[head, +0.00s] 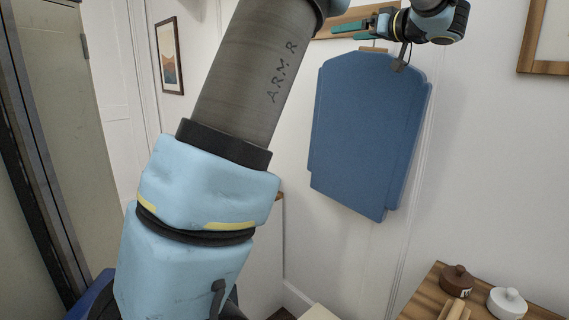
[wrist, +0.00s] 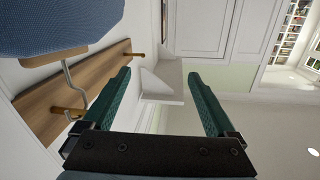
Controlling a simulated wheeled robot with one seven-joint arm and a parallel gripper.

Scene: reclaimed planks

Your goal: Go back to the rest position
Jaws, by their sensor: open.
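My gripper (head: 352,27) is at the top of the head view, beside a wooden wall rail (head: 330,25) and just above a blue padded panel (head: 365,135) that hangs against the wall. In the wrist view my gripper (wrist: 160,78) has its two teal fingers wide apart, with nothing between them. The wrist view also shows the wooden rail (wrist: 60,90) with pegs to the left of the fingers. Part of the blue panel (wrist: 50,25) shows there at the upper left, with a bent metal hook (wrist: 75,85) below it.
A wooden surface (head: 425,300) at the lower right bears a brown lidded pot (head: 456,280) and a white lidded pot (head: 507,303). A framed picture (head: 169,58) hangs at the left.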

